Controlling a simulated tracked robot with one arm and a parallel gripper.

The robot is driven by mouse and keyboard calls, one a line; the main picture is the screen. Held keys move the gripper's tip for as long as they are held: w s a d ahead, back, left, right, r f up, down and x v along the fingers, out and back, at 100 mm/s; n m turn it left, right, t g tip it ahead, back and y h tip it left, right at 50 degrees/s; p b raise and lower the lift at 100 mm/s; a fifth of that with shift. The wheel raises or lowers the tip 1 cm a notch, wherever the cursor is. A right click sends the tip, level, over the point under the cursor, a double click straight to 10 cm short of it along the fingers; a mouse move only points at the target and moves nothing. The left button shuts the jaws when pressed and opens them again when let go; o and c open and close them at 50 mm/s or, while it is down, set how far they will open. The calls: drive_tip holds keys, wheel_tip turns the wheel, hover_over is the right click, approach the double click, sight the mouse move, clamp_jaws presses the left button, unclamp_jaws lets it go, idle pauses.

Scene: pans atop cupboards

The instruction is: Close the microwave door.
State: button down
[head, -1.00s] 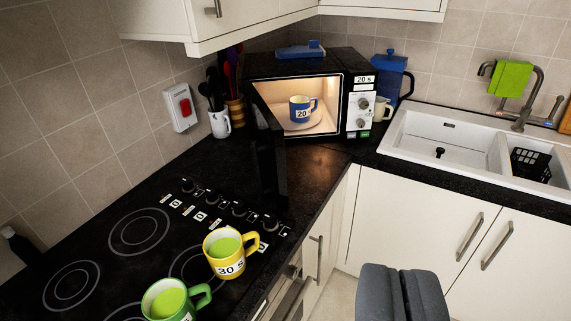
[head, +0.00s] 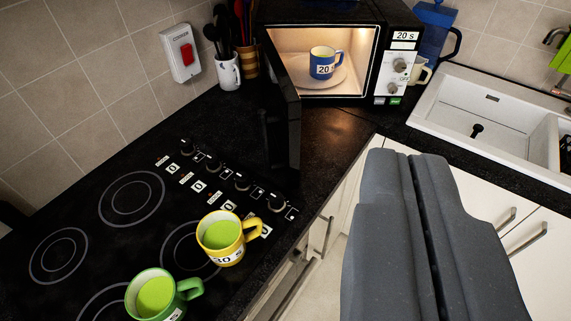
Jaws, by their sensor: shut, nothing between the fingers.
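The black microwave (head: 388,62) stands in the corner of the worktop with its inside lit. Its dark door (head: 286,125) is open, swung out to the left and pointing toward the front of the worktop. A blue mug (head: 322,66) marked 20 sits on the turntable inside. My gripper (head: 412,165) is shut and empty, its grey fingers together. In the picture it lies to the right of the door and below the microwave, apart from both, over the front of the cupboards.
A yellow mug (head: 221,241) and a green mug (head: 150,297) stand on the black hob (head: 131,199). A utensil jug (head: 228,72) stands left of the microwave. A white sink (head: 468,104) is at right. The worktop before the microwave is clear.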

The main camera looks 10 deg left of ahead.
drive_tip(key=w+a+f+n+b, duration=0.15)
drive_tip(key=w+f+n, duration=0.25)
drive_tip(key=w+f, duration=0.45)
drive_tip(key=n+t+y+b, duration=0.2)
drive_tip(key=n+y+b, duration=0.3)
drive_tip(key=n, duration=1.1)
hover_over(281, 167)
drive_tip(key=b+v, duration=0.1)
drive_tip(key=v, duration=0.3)
wheel_tip(281, 167, down, 31)
drive_tip(key=h, duration=0.1)
drive_tip(key=shift+s+r, duration=0.1)
drive_tip(key=shift+s, duration=0.15)
drive_tip(key=shift+n, duration=0.3)
